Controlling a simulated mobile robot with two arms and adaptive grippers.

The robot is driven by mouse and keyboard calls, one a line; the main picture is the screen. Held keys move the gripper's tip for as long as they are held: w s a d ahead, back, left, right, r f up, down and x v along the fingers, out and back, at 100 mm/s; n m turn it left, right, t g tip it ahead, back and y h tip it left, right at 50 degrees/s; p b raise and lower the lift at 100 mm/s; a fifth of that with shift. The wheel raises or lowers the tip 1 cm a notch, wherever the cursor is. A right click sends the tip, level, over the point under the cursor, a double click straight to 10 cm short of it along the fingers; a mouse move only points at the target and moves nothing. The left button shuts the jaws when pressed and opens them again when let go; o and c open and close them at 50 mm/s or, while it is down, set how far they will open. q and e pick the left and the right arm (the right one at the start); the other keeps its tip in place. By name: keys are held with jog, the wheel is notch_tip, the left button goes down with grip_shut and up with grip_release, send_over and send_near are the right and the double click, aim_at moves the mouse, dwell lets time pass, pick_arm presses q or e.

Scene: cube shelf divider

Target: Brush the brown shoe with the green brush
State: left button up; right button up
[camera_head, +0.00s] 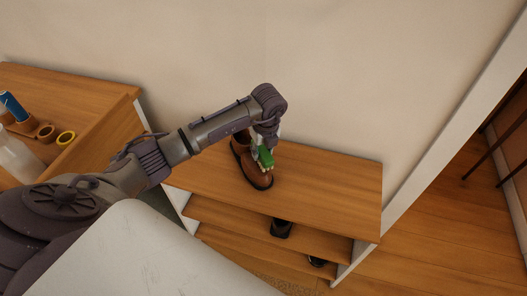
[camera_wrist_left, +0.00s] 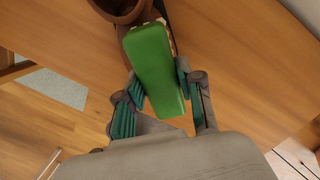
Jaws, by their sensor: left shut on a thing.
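The brown shoe (camera_head: 258,180) stands on the top board of a wooden shelf, its toe toward the front edge. My left gripper (camera_head: 263,149) is above the shoe and shut on the green brush (camera_head: 266,159). The brush is at the top of the shoe, and its light bristles face down; I cannot tell whether they touch it. In the left wrist view the green brush (camera_wrist_left: 155,70) lies between the two fingers of my left gripper (camera_wrist_left: 156,98). Part of the brown shoe (camera_wrist_left: 122,10) shows beyond it, partly hidden by the brush. My right gripper is not in view.
The shelf's top board (camera_head: 330,185) is clear right of the shoe. Dark shoes (camera_head: 281,229) stand on the lower boards. A wall stands behind.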

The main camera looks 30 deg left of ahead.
pick_arm(q)
jog(key=shift+w+a+r, duration=0.15)
jog(key=shift+w+a, duration=0.3)
jog(key=shift+a, duration=0.25)
jog(key=shift+s+d, duration=0.1)
jog(key=shift+d, duration=0.1)
jog(key=shift+s+d+f+p, duration=0.25)
jog(key=shift+s+d, duration=0.25)
jog(key=shift+d, duration=0.3)
jog(key=shift+w+a+b, duration=0.25)
jog(key=shift+w+a, duration=0.1)
jog(key=shift+a, duration=0.2)
jog(key=shift+w+a+b, duration=0.25)
jog(key=shift+w+a, duration=0.05)
jog(key=shift+a, duration=0.2)
jog(key=shift+s+d+f+p, duration=0.25)
jog(key=shift+s+d+p, duration=0.25)
jog(key=shift+d, duration=0.45)
jog(key=shift+w+a+b, duration=0.25)
jog(key=shift+a+b, duration=0.05)
jog(key=shift+a, duration=0.2)
jog(key=shift+w+a+b, duration=0.25)
jog(key=shift+a+b, duration=0.05)
jog(key=shift+a, duration=0.2)
jog(key=shift+s+d+f, duration=0.1)
jog(key=shift+s+d, duration=0.2)
jog(key=shift+d, duration=0.3)
jog(key=shift+s+d+f+p, duration=0.2)
jog(key=shift+s+d+p, duration=0.1)
jog(key=shift+d+p, duration=0.1)
